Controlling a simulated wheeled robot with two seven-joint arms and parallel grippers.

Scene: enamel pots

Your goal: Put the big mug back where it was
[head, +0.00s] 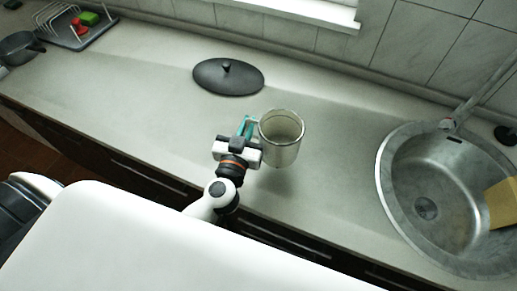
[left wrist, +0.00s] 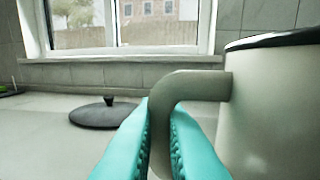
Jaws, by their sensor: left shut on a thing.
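The big mug (head: 283,140) is a pale enamel mug with a dark rim, upright in the head view over the middle of the counter. It also fills the right side of the left wrist view (left wrist: 272,110). My left gripper (head: 247,127) is shut on the mug's handle, at the mug's left side. In the left wrist view its teal fingers (left wrist: 160,140) press on both sides of the curved handle (left wrist: 185,88). A soft shadow lies below the mug; I cannot tell for certain whether its base touches the counter. My right gripper is not in view.
A dark oval lid (head: 228,78) with a knob lies flat behind the mug, to the left. A round steel sink (head: 398,200) is at the right. A dish rack (head: 75,38) and a dark pan (head: 20,46) are at the far left. The counter left of the mug is clear.

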